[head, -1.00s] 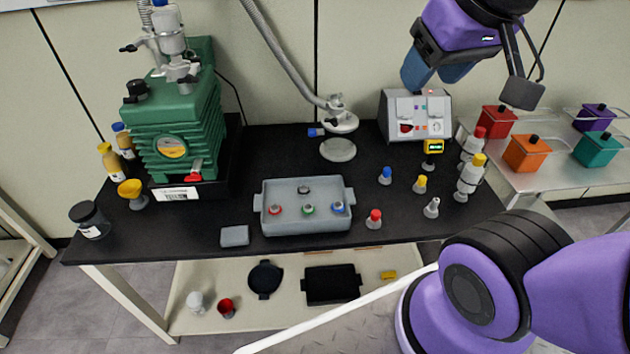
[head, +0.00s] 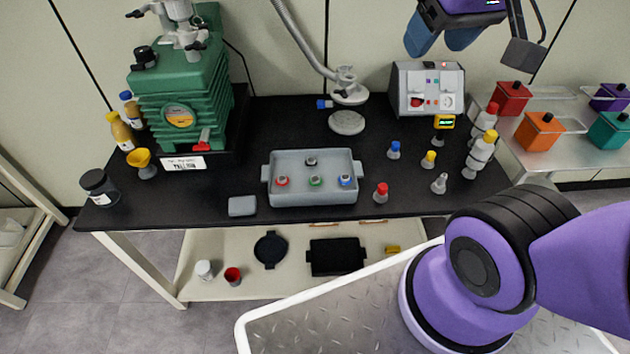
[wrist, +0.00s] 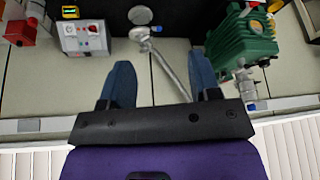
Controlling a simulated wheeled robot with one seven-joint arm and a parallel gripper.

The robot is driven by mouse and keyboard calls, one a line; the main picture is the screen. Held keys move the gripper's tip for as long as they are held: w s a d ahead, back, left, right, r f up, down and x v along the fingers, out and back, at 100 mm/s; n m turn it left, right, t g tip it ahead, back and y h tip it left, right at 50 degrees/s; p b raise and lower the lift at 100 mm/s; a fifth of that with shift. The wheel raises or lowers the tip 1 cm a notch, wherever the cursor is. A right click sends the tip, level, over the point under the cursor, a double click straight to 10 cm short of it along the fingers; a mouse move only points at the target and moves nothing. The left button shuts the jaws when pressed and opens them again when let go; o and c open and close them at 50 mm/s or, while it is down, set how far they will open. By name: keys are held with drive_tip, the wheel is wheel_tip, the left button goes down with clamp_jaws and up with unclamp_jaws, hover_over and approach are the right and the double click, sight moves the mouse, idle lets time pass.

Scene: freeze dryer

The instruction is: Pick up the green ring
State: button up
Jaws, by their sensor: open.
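The green ring (head: 316,181) is on a small grey piece inside the grey tray (head: 314,199) on the black table. It sits between a red-ringed piece (head: 282,181) and a blue-ringed piece (head: 345,180), with a dark-topped piece (head: 311,161) behind it. My gripper (head: 442,48) is open and empty, high up at the top right of the head view, well away from the tray. Its two blue fingers are spread in the wrist view (wrist: 160,82). The green ring is not discernible in the wrist view.
The green pump (head: 180,95) stands on the left. A grey control box (head: 428,90) is at the back right. Several small colour-capped pieces, including a red one (head: 381,193), stand right of the tray. A grey block (head: 242,206) lies left of it.

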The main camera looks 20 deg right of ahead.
drive_tip(key=w+a+f+g, duration=0.2)
drive_tip(key=w+f, duration=0.4)
drive_tip(key=w, duration=0.4)
drive_tip(key=g, duration=0.3)
hover_over(315, 178)
drive_tip(key=shift+s+d+f, duration=0.1)
drive_tip(key=shift+f, duration=8.35)
drive_tip(key=shift+s+d+f, duration=0.1)
drive_tip(key=shift+f, duration=8.3)
drive_tip(key=shift+w+a+f, duration=0.1)
drive_tip(key=shift+w+f, duration=0.05)
drive_tip(key=shift+f, duration=1.15)
drive_tip(key=shift+w+a+f, duration=0.1)
drive_tip(key=shift+f, duration=1.2)
drive_tip(key=c, duration=0.8)
